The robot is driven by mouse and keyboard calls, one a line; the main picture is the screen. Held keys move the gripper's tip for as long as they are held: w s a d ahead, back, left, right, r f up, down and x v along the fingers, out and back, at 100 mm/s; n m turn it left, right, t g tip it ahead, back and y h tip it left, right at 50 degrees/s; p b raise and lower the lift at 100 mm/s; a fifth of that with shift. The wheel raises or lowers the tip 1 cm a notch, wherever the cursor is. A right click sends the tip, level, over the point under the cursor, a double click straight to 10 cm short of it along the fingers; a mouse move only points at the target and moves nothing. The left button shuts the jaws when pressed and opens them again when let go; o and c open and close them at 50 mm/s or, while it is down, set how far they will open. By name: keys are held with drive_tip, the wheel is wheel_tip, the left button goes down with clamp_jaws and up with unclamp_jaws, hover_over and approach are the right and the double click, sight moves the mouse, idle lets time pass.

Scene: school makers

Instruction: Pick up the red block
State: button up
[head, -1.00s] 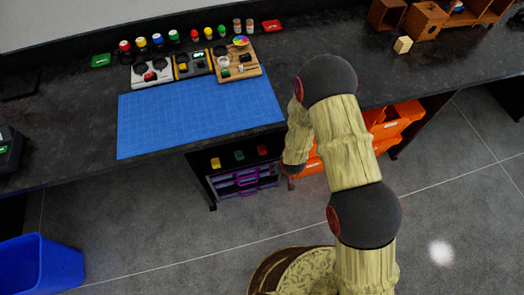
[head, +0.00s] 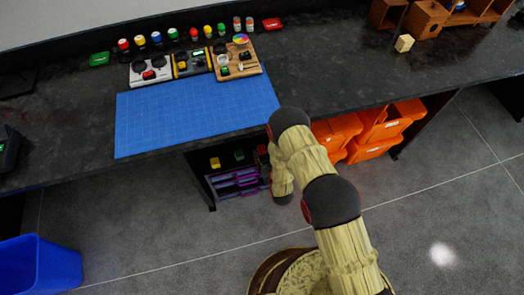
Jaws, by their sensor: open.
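A red block (head: 262,149) is in the shelf space under the worktop, at the right end of a row with a green block (head: 239,155) and a yellow block (head: 215,162). It is small and partly covered by the end of my arm. My gripper (head: 265,168) is only barely seen, dark against the dark shelf, close in front of the red block. It is open. I cannot tell whether its fingers touch the block or stand around it.
A blue cutting mat (head: 195,115) lies on the dark worktop (head: 330,85) above. Purple drawers (head: 235,184) sit below the blocks. Orange bins (head: 375,140) stand to the right under the worktop. A blue bin (head: 38,265) is at lower left. The grey floor is open.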

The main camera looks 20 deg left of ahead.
sight(262, 147)
drive_tip(key=b+x, duration=0.1)
drive_tip(key=x, duration=0.1)
drive_tip(key=b+x, duration=0.1)
drive_tip(key=x, duration=0.2)
drive_tip(key=shift+a+r, duration=0.1)
drive_tip(key=shift+r, duration=0.15)
drive_tip(key=shift+c, duration=0.3)
drive_tip(key=c, duration=1.1)
drive_tip(key=shift+r, duration=0.1)
